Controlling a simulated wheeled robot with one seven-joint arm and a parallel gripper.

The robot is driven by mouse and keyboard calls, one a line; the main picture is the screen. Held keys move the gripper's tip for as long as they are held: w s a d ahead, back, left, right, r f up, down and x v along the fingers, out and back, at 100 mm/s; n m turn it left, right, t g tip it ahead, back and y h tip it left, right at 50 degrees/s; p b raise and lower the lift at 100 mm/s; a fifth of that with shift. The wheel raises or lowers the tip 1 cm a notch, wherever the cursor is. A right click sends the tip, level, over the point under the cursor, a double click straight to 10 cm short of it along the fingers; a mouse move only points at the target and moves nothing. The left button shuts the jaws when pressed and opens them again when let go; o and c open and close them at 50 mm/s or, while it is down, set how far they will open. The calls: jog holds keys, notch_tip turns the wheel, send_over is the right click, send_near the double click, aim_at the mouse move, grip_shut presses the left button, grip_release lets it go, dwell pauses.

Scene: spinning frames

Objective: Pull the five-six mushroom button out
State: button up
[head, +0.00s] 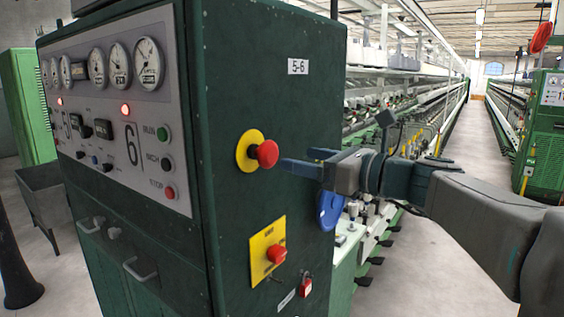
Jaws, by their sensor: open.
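The five-six mushroom button (267,154) is a red knob on a round yellow plate (246,150). It sits on the dark green side of the cabinet, below the white "5-6" label (298,66). My gripper (298,160) comes in from the right. Its two blue fingers are open, with the tips just right of the red knob. They look apart from the knob, though depth is hard to judge. Nothing shows between the fingers.
A second red knob (277,255) on a yellow rectangular plate (259,247) is lower on the same side. A red padlock (305,287) and a blue disc (330,210) are close by. The cabinet front (120,110) has gauges and buttons. Spinning frames line the aisle behind.

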jog(key=v, duration=0.5)
jog(key=shift+b, duration=0.35)
jog(key=s+a+f+n+g+h, duration=0.2)
jog(key=f+n, duration=0.1)
jog(key=f, duration=0.3)
jog(key=s+a+f+n+g+h, duration=0.1)
jog(key=s+f+n+g, duration=0.1)
jog(key=s+f+n, duration=0.3)
jog(key=s+d+f+n+g+h, duration=0.1)
jog(key=s+d+f+n+h, duration=0.1)
jog(key=f+n, duration=0.4)
jog(key=s+d+f+n+g+h, duration=0.1)
jog(key=s+d+f+n+h, duration=0.1)
jog(key=s+f+n+h, duration=0.2)
jog(key=s+d+f+n+g+h, duration=0.1)
jog(key=f+n+h, duration=0.4)
jog(key=f, duration=0.5)
jog(key=s+d+n, duration=0.1)
jog(key=s+n, duration=0.1)
jog(key=shift+s+d+f+n+g, duration=0.25)
jog(key=shift+d+f+n+g, duration=0.05)
jog(key=shift+d+f+n, duration=0.1)
jog(key=shift+a+r, duration=0.1)
jog(key=shift+c, duration=0.3)
